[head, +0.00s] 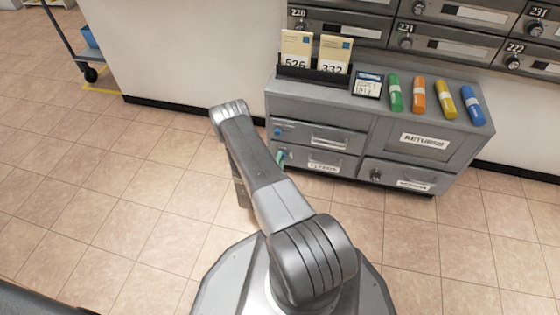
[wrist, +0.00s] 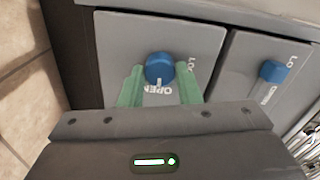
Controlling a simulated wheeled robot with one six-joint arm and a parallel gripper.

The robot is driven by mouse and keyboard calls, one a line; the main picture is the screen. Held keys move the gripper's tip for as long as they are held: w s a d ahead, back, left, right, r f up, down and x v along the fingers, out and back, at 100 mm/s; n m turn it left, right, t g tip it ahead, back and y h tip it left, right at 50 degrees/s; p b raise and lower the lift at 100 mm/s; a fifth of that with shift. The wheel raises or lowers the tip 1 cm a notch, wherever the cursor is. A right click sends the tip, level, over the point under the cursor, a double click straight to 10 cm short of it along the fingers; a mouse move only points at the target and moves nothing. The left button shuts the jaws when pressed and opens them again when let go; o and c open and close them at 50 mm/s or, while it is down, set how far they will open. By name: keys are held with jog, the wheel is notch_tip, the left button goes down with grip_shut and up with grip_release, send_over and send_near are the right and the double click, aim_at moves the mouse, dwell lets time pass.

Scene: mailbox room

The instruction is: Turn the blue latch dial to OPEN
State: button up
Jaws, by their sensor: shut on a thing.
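A blue latch dial (wrist: 158,68) sits on a grey drawer front (wrist: 118,40) in the wrist view. Its white mark points down at the word OPEN printed beside it; part of a second label starting "LO" shows to its right. My gripper (wrist: 161,85) has green fingers on both sides of this dial and is shut on it. In the head view only a bit of a green fingertip (head: 282,157) shows at the lower left drawer, and my arm hides much of the gripper. The held dial cannot be made out there.
A second blue dial (wrist: 272,70) is on the neighbouring drawer, also seen above my gripper in the head view (head: 278,130). The grey cabinet (head: 350,105) carries card holders and several coloured cylinders on top. Mailboxes are behind. A cart (head: 75,45) stands far left; tiled floor is clear.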

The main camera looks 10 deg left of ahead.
dwell(0.4)
jog(key=o, duration=1)
